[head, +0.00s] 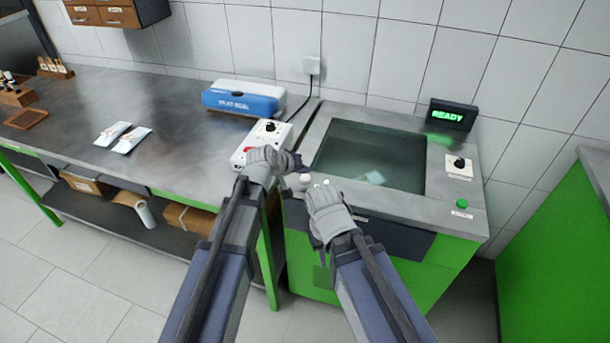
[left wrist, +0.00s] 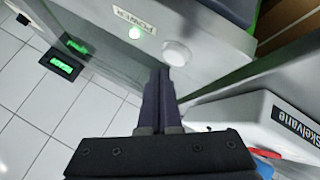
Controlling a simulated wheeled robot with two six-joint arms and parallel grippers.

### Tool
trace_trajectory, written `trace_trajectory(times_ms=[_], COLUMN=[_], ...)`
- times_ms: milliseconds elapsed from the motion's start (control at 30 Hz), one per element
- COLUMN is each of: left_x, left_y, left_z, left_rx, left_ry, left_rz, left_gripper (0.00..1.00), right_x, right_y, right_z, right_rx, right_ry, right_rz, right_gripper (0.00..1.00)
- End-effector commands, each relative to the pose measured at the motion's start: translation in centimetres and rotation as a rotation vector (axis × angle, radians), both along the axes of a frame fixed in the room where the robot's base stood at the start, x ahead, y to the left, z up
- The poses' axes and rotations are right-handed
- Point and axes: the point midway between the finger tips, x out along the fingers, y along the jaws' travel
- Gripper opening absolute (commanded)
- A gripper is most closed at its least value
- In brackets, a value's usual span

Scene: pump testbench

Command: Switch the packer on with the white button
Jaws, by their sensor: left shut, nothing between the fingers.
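The packer (head: 450,215) has a green body, a steel top and a dark window. Its white button (head: 305,179) sits at the front left of the top and shows large in the left wrist view (left wrist: 176,53). A small pale green lamp (left wrist: 134,32) and a label are beside it. My left gripper (head: 296,164) is shut and empty, its fingertips (left wrist: 160,72) close to the white button; I cannot tell whether they touch it. My right gripper (head: 322,195) is over the packer's front edge; its fingers are not clear.
A lit READY display (head: 453,115) stands at the packer's back right. A black knob (head: 459,163) and a green button (head: 462,204) are on its right side. A white box with a knob and red switch (head: 268,130) and a blue device (head: 243,100) stand on the bench left.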

Motion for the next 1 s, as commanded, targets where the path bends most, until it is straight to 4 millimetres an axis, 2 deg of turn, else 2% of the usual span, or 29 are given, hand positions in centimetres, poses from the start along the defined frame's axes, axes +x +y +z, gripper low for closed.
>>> trace_trajectory(times_ms=[267, 833, 1000], left_x=[0.0, 0.0, 0.0], left_y=[0.0, 0.0, 0.0], left_z=[0.3, 5.6, 6.1], left_rx=[0.0, 0.0, 0.0], left_ry=[0.0, 0.0, 0.0], left_rz=[0.0, 0.0, 0.0], left_gripper=[0.0, 0.0, 0.0], right_x=[0.0, 0.0, 0.0], right_y=[0.0, 0.0, 0.0], right_z=[0.3, 5.6, 6.1], right_rx=[0.0, 0.0, 0.0], right_ry=[0.0, 0.0, 0.0], right_rz=[0.0, 0.0, 0.0], right_gripper=[0.25, 0.25, 0.25])
